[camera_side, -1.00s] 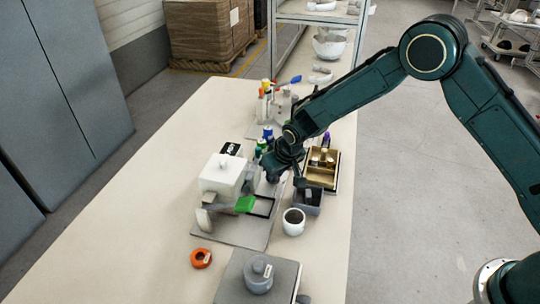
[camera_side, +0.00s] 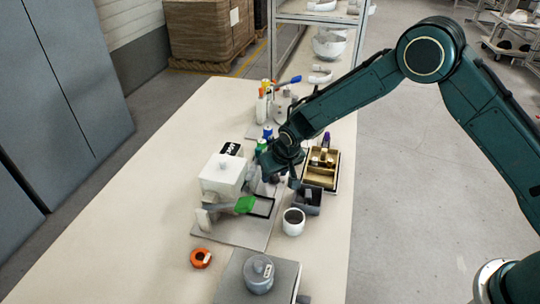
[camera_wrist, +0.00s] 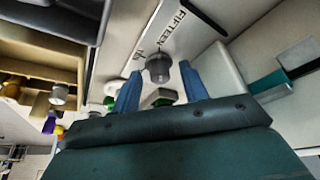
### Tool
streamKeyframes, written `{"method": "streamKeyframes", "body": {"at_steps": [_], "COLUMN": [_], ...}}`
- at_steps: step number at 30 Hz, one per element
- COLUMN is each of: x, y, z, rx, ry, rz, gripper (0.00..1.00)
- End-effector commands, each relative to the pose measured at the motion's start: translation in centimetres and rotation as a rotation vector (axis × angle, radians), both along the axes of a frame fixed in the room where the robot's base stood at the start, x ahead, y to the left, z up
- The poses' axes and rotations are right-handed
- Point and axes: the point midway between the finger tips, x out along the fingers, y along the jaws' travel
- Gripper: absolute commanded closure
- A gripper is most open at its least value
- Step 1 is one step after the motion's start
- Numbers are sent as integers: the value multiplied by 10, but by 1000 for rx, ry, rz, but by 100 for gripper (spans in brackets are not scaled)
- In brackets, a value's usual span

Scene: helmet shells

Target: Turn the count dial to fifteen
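In the wrist view, a small grey knob (camera_wrist: 158,67), which looks like the count dial, sits on a pale panel with the word FIFTEEN (camera_wrist: 176,20) printed nearby and a smaller mark beside it. My gripper (camera_wrist: 160,70) has two blue fingers spread apart, one on each side of the knob in this view. I cannot tell whether either finger touches it. Which setting the dial points to is not readable.
The white machine (camera_side: 222,172) with a green part (camera_side: 244,204) stands left of my gripper. A compartmented wooden tray (camera_side: 333,180), a dark bin (camera_side: 308,203) and a white cup (camera_side: 293,222) are close on the right. An orange ring (camera_side: 201,258) lies in front.

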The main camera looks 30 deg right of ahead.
Motion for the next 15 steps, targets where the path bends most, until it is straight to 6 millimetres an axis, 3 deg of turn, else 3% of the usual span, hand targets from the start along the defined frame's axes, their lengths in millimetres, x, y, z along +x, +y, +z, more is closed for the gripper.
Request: {"method": "streamKeyframes", "body": {"at_steps": [8, 15], "x": [-1, -7], "y": [0, 0], "z": [4, 20], "rx": [1, 1], "ry": [-1, -2], "rz": [1, 0], "gripper": [56, 56]}}
